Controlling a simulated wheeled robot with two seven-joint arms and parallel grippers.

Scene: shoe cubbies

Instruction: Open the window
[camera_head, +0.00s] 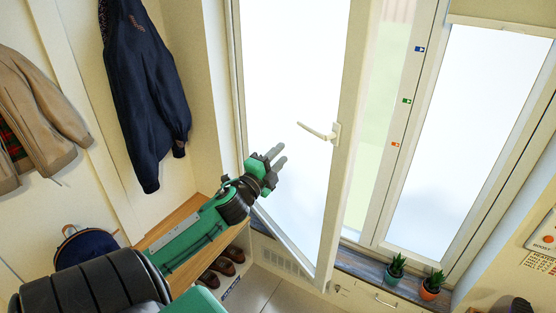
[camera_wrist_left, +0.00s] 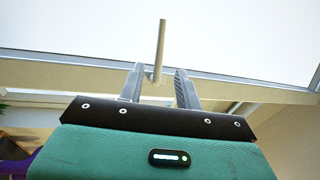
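The white-framed window sash (camera_head: 350,95) stands swung inward from the window frame (camera_head: 383,130), with an opening along its right side. Its pale lever handle (camera_head: 318,131) sits on the sash's right stile and points left. My left gripper (camera_head: 280,154) is open and empty, left of and below the handle, with a visible gap. In the left wrist view the handle (camera_wrist_left: 160,45) lines up between the two spread fingers of the left gripper (camera_wrist_left: 160,73); contact cannot be seen there. My right gripper is not in view.
A second window pane (camera_head: 455,130) is at right. Two potted plants, one green (camera_head: 394,273) and one orange (camera_head: 430,289), stand on the sill. A dark jacket (camera_head: 145,90) and tan jacket (camera_head: 38,105) hang left above a wooden bench (camera_head: 190,212) with shoes (camera_head: 222,266) below.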

